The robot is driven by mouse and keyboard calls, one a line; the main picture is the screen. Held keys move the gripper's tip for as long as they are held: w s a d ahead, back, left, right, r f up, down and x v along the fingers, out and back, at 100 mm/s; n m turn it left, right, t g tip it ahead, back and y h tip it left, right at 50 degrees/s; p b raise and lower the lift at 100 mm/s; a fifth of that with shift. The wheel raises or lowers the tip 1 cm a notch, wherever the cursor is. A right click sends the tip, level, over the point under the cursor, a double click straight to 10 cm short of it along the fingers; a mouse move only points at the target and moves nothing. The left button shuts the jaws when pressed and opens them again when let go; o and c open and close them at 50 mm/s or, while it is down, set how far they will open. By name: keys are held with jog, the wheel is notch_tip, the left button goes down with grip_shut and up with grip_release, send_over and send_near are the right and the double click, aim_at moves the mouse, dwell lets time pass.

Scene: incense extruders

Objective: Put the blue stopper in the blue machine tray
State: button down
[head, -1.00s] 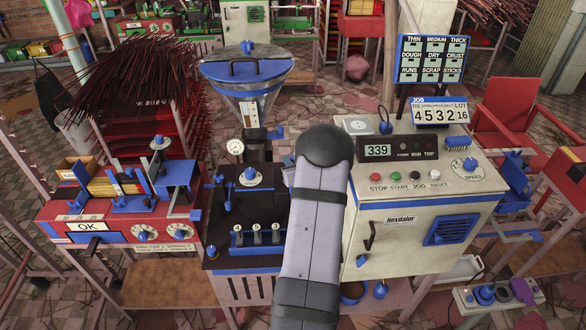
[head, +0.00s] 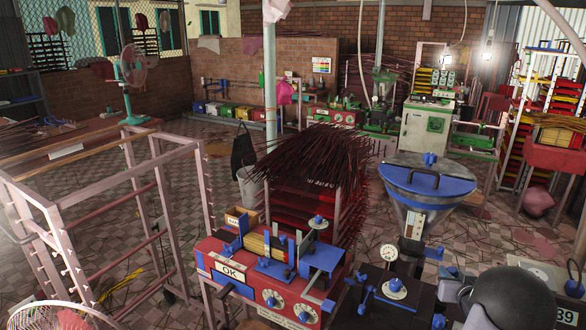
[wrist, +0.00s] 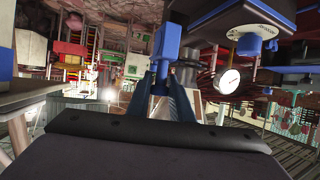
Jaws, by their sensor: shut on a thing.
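In the wrist view, the two dark blue-grey fingers of my gripper (wrist: 162,100) are close together, shut on a blue piece. That piece, which looks like the blue stopper (wrist: 164,48), sticks out past the fingertips, with its lower part between them. A grey metal cylinder (wrist: 187,72) shows just right of it; I cannot tell whether they touch. In the head view my rounded dark arm joint fills the lower right corner, and I cannot make out the fingers or stopper. The blue-trimmed machine (head: 375,290) is partly in view at the bottom; I cannot pick out its tray.
A blue-lidded hopper (head: 425,178) rises behind the machine, with a round gauge (head: 388,253) below it. The gauge also shows near my fingers in the wrist view (wrist: 228,82). A red machine (head: 265,285) stands to the left before a rack of dark incense sticks (head: 325,165).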

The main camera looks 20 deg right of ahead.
jog(key=shift+w+r, duration=0.25)
jog(key=shift+r, duration=0.15)
jog(key=s+a+f+n+y+p, duration=0.15)
jog(key=a+n+y, duration=0.45)
jog(key=a, duration=0.7)
jog(key=w+a+f+n+y+p, duration=0.1)
jog(key=a+f+n+y, duration=0.35)
jog(key=a, duration=0.85)
jog(key=s+a+r+n+g+y+p, duration=0.2)
jog(key=a+p, duration=0.3)
jog(key=a, duration=0.5)
jog(key=s+a+r+n+g+y+p, duration=0.1)
jog(key=s+a+r+n+y+p, duration=0.3)
jog(key=a, duration=0.6)
jog(key=shift+s+a+r+g+y+p, duration=0.2)
jog(key=shift+r+g+y+p, duration=0.25)
jog(key=shift+p, duration=0.5)
notch_tip(320, 180, down, 5)
jog(key=b, duration=0.5)
